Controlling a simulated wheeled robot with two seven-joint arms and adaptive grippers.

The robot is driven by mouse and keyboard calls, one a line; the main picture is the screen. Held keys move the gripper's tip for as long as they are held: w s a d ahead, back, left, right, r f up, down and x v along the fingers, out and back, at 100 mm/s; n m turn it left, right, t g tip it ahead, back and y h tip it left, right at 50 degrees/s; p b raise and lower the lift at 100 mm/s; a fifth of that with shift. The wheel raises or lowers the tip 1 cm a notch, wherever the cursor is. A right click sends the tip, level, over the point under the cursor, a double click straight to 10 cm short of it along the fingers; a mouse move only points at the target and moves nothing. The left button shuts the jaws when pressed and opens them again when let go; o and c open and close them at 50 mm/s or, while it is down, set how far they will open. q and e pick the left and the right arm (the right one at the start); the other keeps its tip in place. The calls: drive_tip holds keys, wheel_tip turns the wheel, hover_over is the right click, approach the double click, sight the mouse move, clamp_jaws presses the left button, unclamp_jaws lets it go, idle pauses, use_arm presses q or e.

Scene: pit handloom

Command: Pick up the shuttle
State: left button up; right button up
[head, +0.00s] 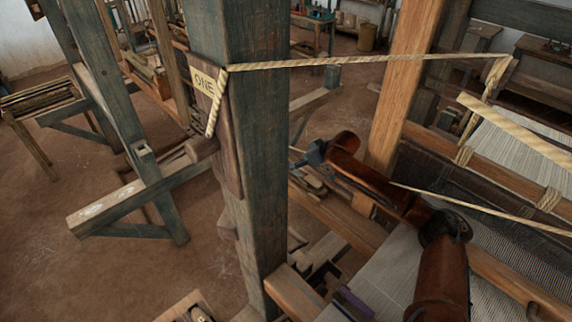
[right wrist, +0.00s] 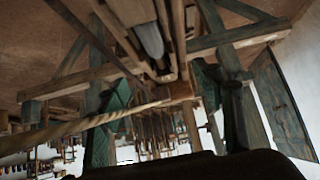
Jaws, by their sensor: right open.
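I cannot make out the shuttle for certain in either view. Several small wooden pieces (head: 312,183) lie low on the loom just below my right gripper, too small to name. A dark purple piece (head: 354,301) lies at the edge of the pale cloth. My right gripper (head: 312,153) is at the end of the copper-brown arm, beside the thick post, apart from those pieces and holding nothing that I see. It is open. In the right wrist view a grey rounded thing (right wrist: 149,40) sits inside a wooden frame. My left gripper is not in view.
A thick blue-grey post (head: 255,150) with a label stands left of my right gripper. A rope (head: 350,61) runs from it to the right, above my arm. A pale wooden post (head: 402,80) stands behind my arm. Pale warp threads (head: 520,140) lie at right.

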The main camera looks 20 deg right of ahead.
drive_tip(key=shift+w+f, duration=0.15)
drive_tip(key=shift+f, duration=0.05)
drive_tip(key=shift+w+a+f, duration=0.3)
drive_tip(key=shift+a, duration=0.1)
drive_tip(key=x, duration=0.2)
drive_tip(key=shift+w+d+f, duration=0.1)
drive_tip(key=shift+w+f, duration=0.2)
drive_tip(key=shift+x, duration=1.6)
drive_tip(key=shift+d, duration=0.2)
drive_tip(key=c, duration=0.6)
drive_tip(key=shift+s, duration=0.1)
drive_tip(key=c, duration=0.8)
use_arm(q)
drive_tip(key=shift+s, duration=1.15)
use_arm(e)
drive_tip(key=shift+c, duration=0.3)
